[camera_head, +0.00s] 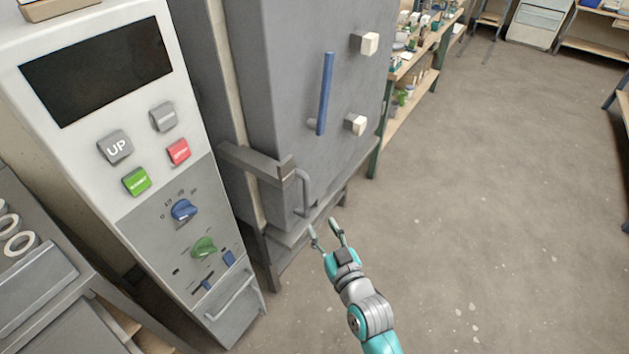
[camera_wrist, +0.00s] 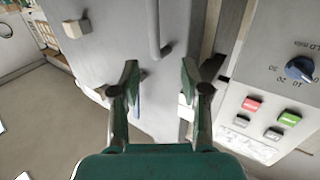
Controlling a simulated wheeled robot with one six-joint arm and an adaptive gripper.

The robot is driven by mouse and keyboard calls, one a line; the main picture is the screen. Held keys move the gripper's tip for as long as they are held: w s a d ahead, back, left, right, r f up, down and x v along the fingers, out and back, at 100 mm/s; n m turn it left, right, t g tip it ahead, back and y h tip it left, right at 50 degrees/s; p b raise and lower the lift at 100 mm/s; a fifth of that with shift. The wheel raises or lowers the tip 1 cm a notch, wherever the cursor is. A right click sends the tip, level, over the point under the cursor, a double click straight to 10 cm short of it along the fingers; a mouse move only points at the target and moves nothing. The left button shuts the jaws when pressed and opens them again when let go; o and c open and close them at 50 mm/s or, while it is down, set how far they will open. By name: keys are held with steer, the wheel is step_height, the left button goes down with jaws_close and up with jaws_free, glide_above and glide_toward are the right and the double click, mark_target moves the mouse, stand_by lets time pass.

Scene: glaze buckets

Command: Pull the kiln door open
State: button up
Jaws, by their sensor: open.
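The kiln door (camera_head: 285,70) is a tall grey panel and looks shut. A blue vertical bar handle (camera_head: 325,93) is fixed to its face; part of it shows behind a finger in the wrist view (camera_wrist: 138,106). A dark latch bar (camera_head: 252,163) lies across the door's left edge, with a curved grey handle (camera_head: 304,193) at its end. My gripper (camera_head: 323,226) is open and empty, just below and to the right of the curved handle, and apart from it. In the wrist view the fingers (camera_wrist: 160,76) are spread, with the door beyond them.
A control panel (camera_head: 110,100) with a dark screen, buttons and knobs stands left of the kiln. Pale blocks (camera_head: 369,43) stick out from the door. Shelves (camera_head: 420,65) with small items stand beyond the kiln. The floor (camera_head: 490,190) to the right is clear.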

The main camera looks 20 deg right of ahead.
glide_toward(307, 187)
steer(key=w, duration=1.1)
steer(key=shift+a+f, duration=0.15)
jaws_close()
